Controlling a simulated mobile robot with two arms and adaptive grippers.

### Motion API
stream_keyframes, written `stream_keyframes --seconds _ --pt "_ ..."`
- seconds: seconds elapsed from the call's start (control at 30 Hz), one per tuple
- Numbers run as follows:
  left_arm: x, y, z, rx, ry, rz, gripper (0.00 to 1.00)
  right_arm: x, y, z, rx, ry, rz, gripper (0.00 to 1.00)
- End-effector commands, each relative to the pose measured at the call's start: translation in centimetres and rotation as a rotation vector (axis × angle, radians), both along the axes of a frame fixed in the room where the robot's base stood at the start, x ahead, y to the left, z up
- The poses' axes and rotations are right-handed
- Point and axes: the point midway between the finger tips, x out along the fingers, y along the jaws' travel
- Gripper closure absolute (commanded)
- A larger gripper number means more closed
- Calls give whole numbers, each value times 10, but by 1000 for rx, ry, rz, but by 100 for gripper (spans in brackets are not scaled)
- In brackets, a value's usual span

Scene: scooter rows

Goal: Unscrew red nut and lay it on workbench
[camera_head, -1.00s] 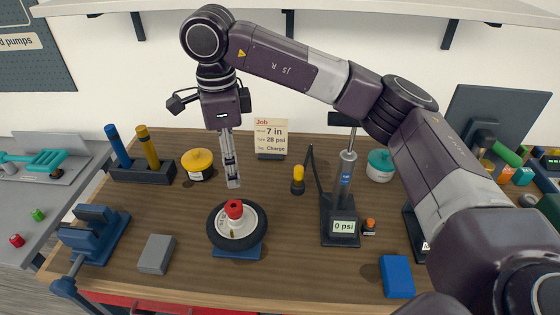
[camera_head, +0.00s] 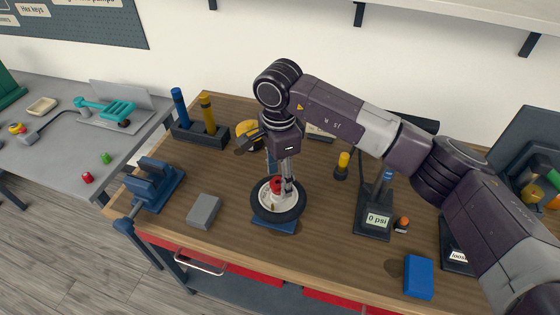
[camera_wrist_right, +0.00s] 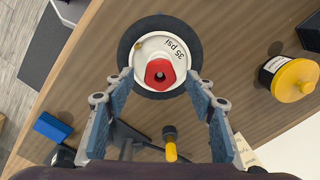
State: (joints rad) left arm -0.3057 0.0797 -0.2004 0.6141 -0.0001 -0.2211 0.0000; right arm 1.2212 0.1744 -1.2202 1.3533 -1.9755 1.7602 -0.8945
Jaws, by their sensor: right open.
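The red nut (camera_head: 277,184) sits on the white hub of a small black-tyred wheel (camera_head: 265,210), which rests on a blue stand (camera_head: 275,225) on the wooden workbench (camera_head: 325,240). In the right wrist view the red nut (camera_wrist_right: 153,86) is centred on the hub, which reads "35 psi". My right gripper (camera_head: 283,182) points down over the wheel. In the wrist view its open fingers (camera_wrist_right: 159,78) stand on either side of the nut, with visible gaps; nothing is held. In the head view the fingers partly hide the nut. My left gripper is not in view.
A grey block (camera_head: 204,211) and blue vice (camera_head: 155,185) stand left of the wheel. The pump with a "0 psi" display (camera_head: 375,220) stands right, near a blue block (camera_head: 419,277). A yellow-lidded pot (camera_head: 247,130) is behind. Bare wood lies between wheel and pump.

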Motion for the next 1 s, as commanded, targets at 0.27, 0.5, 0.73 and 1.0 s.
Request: stream_keyframes --seconds 0.27,0.5,0.73,1.0 --pt "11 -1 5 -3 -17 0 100 0 0 -10 0 -1 0 50" --pt "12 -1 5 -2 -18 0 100 0 0 -10 0 -1 0 61" --pt "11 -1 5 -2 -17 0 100 0 0 -10 0 -1 0 86" --pt "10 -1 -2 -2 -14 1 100 0 0 -12 0 -2 32 94"
